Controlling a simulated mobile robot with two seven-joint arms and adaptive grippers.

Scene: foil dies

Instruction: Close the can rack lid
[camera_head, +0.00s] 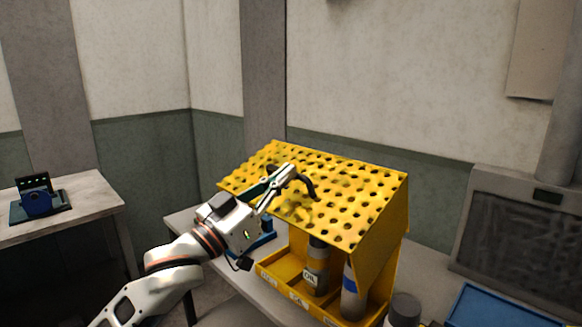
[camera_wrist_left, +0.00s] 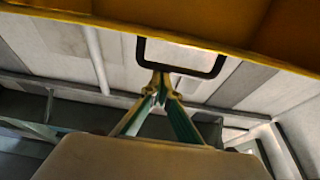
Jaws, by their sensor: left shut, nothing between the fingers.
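The can rack (camera_head: 392,262) is yellow and stands on a bench. Its perforated yellow lid (camera_head: 345,200) slopes down toward the front, with the front below it open. A dark handle (camera_head: 307,186) sits on the lid. My left gripper (camera_head: 289,169) is shut and empty at the handle, over the lid. In the left wrist view the closed fingertips (camera_wrist_left: 161,80) overlap the lower bar of the black handle loop (camera_wrist_left: 215,68); I cannot tell whether they touch. The yellow lid edge (camera_wrist_left: 110,12) crosses the top of that view. My right gripper is not in view.
Cans stand in the rack, one labelled oil (camera_head: 316,268) and one with a blue band (camera_head: 350,292). A dark-capped can (camera_head: 404,308) stands at the front right, near a blue tray (camera_head: 505,308). A side table (camera_head: 90,205) is at left.

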